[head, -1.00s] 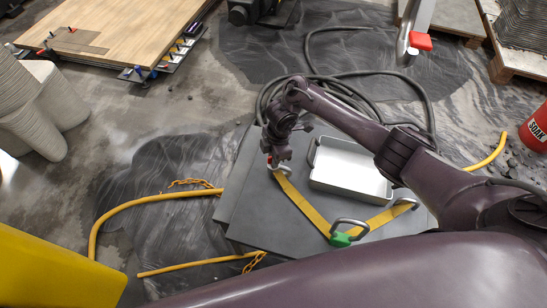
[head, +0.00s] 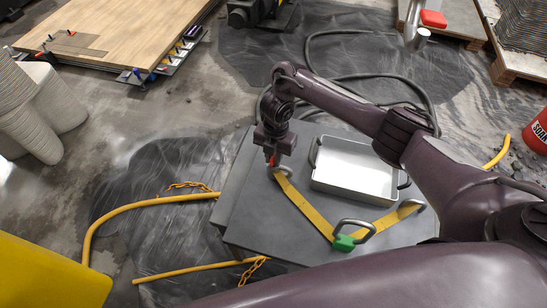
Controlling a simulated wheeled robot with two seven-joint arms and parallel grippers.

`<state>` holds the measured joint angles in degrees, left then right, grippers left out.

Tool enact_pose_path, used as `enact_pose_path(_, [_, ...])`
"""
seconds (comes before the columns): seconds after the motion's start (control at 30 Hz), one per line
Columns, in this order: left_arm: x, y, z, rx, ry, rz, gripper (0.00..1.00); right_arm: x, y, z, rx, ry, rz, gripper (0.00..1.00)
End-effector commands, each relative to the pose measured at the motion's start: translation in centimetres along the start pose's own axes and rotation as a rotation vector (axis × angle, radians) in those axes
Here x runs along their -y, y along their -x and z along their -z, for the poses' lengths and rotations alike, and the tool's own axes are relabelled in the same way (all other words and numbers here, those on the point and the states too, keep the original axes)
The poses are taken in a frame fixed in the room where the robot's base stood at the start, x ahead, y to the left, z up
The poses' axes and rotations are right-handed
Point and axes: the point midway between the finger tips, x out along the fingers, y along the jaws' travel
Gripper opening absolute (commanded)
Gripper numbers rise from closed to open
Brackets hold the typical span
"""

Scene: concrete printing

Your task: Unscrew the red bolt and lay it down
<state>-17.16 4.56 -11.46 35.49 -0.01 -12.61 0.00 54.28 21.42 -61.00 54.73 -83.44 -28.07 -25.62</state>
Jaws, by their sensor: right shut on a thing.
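My right gripper (head: 274,156) points down at the left corner of a grey block (head: 250,220). It is shut on the red bolt (head: 272,160), of which only a small red part shows between the fingers. The bolt is beside a metal shackle (head: 283,171) at the end of a yellow strap (head: 305,206). I cannot tell whether the bolt is still in the shackle. A green piece (head: 343,243) sits at another shackle (head: 355,228) at the front. My left gripper is out of view.
An open white tray (head: 352,172) stands on the block, right of the gripper. A third shackle (head: 409,204) is at the right. A dark hose (head: 425,100) lies behind.

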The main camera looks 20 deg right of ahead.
Motion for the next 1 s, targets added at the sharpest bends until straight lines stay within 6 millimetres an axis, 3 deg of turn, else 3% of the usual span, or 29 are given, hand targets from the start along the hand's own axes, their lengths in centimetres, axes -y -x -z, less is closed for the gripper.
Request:
enact_pose_path(0.13, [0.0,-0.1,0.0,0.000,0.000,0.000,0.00,0.1,-0.1,0.1,-0.003,0.117,0.018,0.00])
enact_pose_path(0.33, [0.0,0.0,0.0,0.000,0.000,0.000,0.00,0.1,-0.1,0.1,-0.003,0.124,0.018,0.00])
enact_pose_path(0.37, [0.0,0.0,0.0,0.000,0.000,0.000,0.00,0.1,-0.1,0.1,-0.003,0.124,0.018,0.20])
enact_pose_path(0.57, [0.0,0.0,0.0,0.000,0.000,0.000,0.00,0.1,0.0,0.1,-0.003,0.122,0.017,0.44])
enact_pose_path(0.83, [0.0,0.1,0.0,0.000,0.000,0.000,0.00,0.1,0.1,0.1,-0.002,0.120,0.016,0.44])
enact_pose_path(1.0, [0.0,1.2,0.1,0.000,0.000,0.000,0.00,0.0,1.4,0.2,-0.001,0.120,0.015,0.44])
